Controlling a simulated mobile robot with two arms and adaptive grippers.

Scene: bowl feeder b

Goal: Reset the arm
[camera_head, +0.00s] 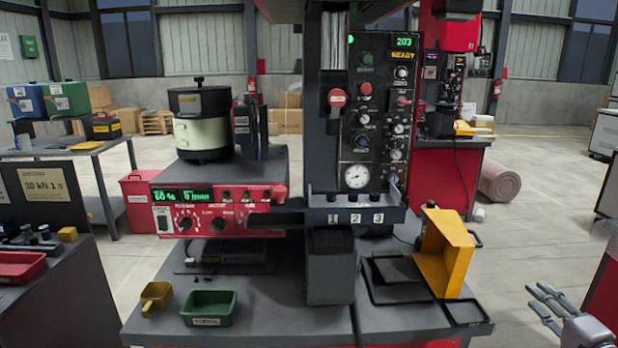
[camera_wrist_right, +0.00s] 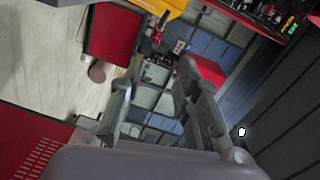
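My right gripper (camera_head: 548,303) is at the lower right of the head view, out to the right of the work table and apart from everything on it. Its fingers are spread with nothing between them. In the right wrist view the gripper (camera_wrist_right: 155,95) also shows open, with only the distant room visible between the fingers. My left gripper is not in the head view.
The work table (camera_head: 257,313) carries a red bowl feeder unit (camera_head: 225,209), a black control panel (camera_head: 378,130), a yellow guard (camera_head: 445,250), a green bin (camera_head: 209,308) and a small yellow scoop (camera_head: 156,296). Open floor lies between the table and my right gripper.

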